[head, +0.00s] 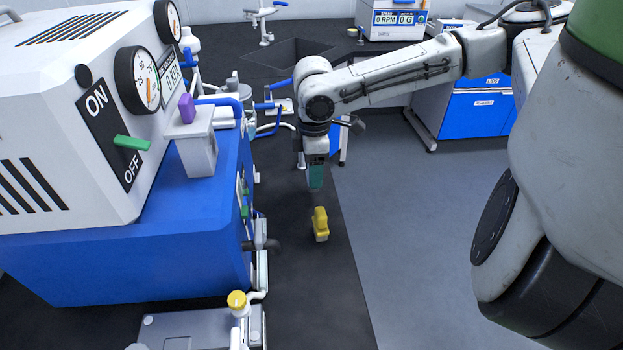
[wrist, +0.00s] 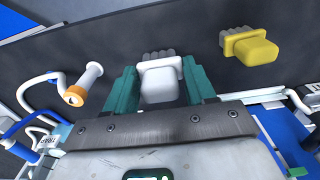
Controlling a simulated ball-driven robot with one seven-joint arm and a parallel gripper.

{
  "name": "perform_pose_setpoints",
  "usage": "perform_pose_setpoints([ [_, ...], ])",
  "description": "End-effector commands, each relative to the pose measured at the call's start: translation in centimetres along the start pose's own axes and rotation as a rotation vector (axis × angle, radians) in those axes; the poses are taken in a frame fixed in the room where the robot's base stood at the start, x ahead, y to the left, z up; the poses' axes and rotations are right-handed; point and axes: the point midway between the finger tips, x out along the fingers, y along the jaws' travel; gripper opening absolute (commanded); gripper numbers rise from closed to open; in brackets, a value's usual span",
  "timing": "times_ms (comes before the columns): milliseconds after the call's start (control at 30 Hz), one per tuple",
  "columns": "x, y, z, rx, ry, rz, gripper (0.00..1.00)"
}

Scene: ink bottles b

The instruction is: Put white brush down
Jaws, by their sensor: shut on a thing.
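My gripper (head: 316,180) points down over the dark surface, and its green fingers also show in the wrist view (wrist: 158,72). They are shut on the white brush (wrist: 160,84), one finger on each side of its white body. The brush's grey bristles point away from the gripper. In the head view the white brush cannot be made out at the fingers. I cannot tell whether it touches the dark surface.
A yellow brush (head: 320,224) sits on the dark surface near my gripper, also at the right in the wrist view (wrist: 252,49). A white and blue machine (head: 150,230) stands on the left. A white cylinder with an orange end (wrist: 84,86) is left of the fingers. Grey floor is clear on the right.

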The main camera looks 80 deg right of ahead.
Motion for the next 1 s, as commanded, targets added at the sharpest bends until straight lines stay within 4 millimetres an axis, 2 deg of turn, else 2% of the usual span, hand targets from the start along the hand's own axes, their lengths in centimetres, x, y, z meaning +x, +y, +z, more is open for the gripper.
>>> perform_pose_setpoints([
  [133, 1.3, 0.8, -0.6, -0.001, -0.001, 0.0, 0.3],
  [233, 2.9, 0.7, -0.4, -0.001, -0.003, -0.001, 0.3],
  [600, 3.7, 0.7, -0.5, 0.0, 0.0, -0.001, 0.3],
  [633, 3.8, 0.7, -0.5, 0.0, -0.001, -0.001, 0.58],
  [867, 3.7, 0.7, -0.4, 0.0, -0.001, -0.001, 0.8],
  [1000, 3.7, 0.7, -0.4, 0.0, -0.001, 0.0, 0.8],
])
